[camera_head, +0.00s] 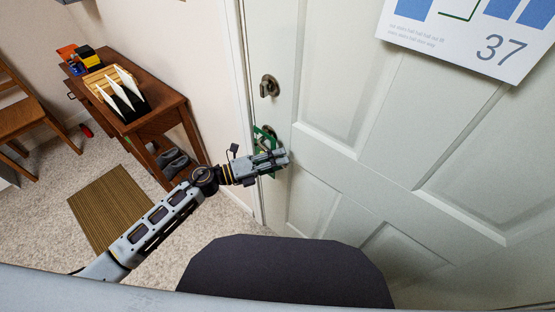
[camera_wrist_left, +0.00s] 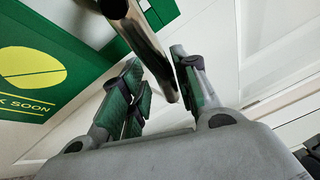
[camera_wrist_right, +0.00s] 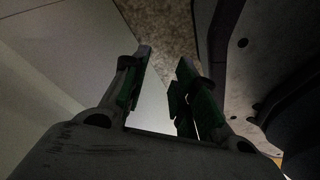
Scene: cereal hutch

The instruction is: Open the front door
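The front door (camera_head: 345,60) is a pale panelled door and looks shut in its frame. Its metal lever handle (camera_wrist_left: 138,38) reaches down between the fingers of my left gripper (camera_wrist_left: 158,58), which look open with gaps beside the lever. In the head view my left gripper (camera_head: 284,158) is at the handle and hides most of it. A green hanger sign (camera_wrist_left: 40,75) hangs at the handle. A deadbolt with a thumb-turn (camera_head: 269,86) sits above. My right gripper (camera_wrist_right: 163,58) is open and empty in the right wrist view, over carpet; the head view does not show it.
A wooden console table (camera_head: 150,120) with a letter holder stands left against the wall, with shoes below. A striped mat (camera_head: 112,208) lies on the carpet. A wooden chair (camera_head: 22,115) is far left.

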